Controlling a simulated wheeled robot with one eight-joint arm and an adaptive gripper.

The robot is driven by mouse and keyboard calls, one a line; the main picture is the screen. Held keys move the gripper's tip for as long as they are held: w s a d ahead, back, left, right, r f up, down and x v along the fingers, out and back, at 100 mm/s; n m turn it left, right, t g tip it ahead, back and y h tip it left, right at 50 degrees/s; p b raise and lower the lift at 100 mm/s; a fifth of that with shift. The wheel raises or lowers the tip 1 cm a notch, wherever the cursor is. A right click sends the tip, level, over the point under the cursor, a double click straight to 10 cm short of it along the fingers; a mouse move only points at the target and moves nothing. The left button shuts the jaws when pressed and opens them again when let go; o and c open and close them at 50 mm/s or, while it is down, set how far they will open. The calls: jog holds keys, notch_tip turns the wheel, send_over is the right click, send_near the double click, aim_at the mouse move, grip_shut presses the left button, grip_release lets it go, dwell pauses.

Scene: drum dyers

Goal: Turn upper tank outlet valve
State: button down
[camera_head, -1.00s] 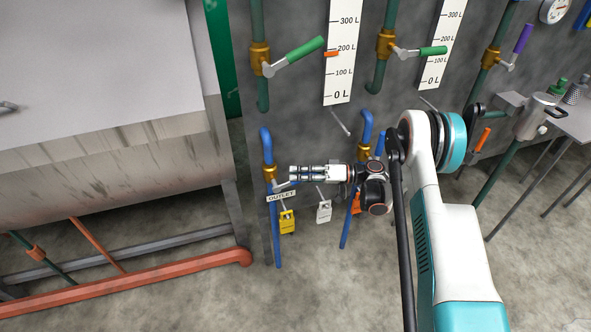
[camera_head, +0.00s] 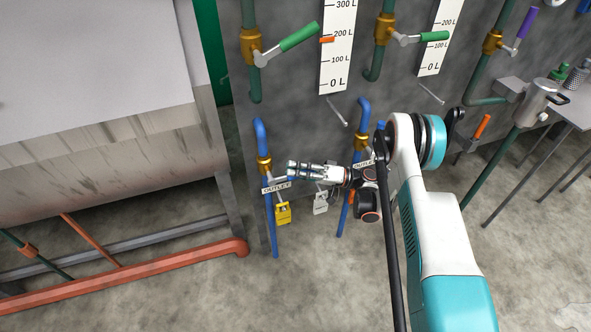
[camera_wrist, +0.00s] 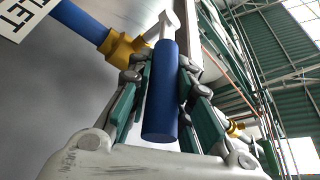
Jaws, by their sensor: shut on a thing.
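A brass outlet valve (camera_head: 264,163) sits on a blue pipe (camera_head: 261,138) on the grey wall, above an OUTLET label (camera_head: 277,187). It also shows in the wrist view (camera_wrist: 122,46), with part of the label (camera_wrist: 22,14) at top left. My gripper (camera_head: 291,170) is beside this valve, reaching in from the right. In the wrist view, the valve's blue lever handle (camera_wrist: 161,100) lies between the green-padded fingers, which are shut on it. The fingers hide most of the handle in the head view.
A second brass outlet valve (camera_head: 362,143) stands behind my arm. Yellow (camera_head: 283,213) and pale (camera_head: 320,203) padlock-like tags hang below. Green-handled valves (camera_head: 299,36) are above. A red pipe (camera_head: 130,268) runs along the floor at left; the floor in front is clear.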

jog(key=c, duration=1.4)
grip_release()
jog(key=shift+f, duration=0.1)
jog(key=shift+c, duration=0.2)
notch_tip(320, 180, up, 10)
